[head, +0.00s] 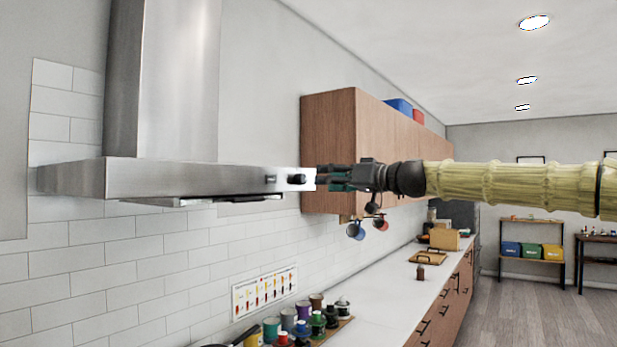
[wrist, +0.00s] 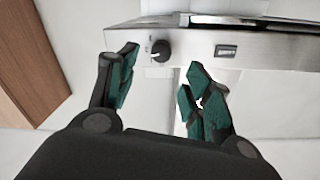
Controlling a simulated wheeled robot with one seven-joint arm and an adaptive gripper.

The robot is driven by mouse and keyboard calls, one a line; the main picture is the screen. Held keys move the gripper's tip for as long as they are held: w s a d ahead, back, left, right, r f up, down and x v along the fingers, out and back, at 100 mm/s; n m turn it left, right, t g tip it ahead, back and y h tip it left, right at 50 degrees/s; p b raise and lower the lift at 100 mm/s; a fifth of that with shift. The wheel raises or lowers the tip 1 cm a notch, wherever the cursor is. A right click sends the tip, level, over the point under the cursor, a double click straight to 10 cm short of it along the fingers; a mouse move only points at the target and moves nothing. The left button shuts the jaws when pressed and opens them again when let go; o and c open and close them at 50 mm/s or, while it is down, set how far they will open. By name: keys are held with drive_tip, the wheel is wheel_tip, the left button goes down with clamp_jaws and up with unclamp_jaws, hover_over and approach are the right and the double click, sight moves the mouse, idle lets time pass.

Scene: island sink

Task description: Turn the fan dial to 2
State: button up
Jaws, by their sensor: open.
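The fan dial (head: 297,179) is a small black round knob on the front edge of the steel range hood (head: 150,178). In the wrist view the dial (wrist: 160,50) sits on the hood's steel strip, with a light pointer mark on its left side; I cannot read any numbers. My gripper (head: 320,178) is at the right end of the hood, just in front of the dial. In the wrist view my gripper (wrist: 163,62) is open and empty. Its green-padded fingers stand apart, one on each side of the dial, and it appears not to touch them.
A small rectangular switch (wrist: 227,51) sits beside the dial on the hood. A wooden wall cabinet (head: 330,150) is behind my gripper. Below are a white counter (head: 375,310) with several jars and mugs hanging under the cabinet. The space right of the hood front is open.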

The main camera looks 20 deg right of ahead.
sight(304, 179)
drive_tip(key=shift+p+x, duration=1.3)
drive_tip(key=shift+x, duration=2.4)
drive_tip(key=c, duration=1)
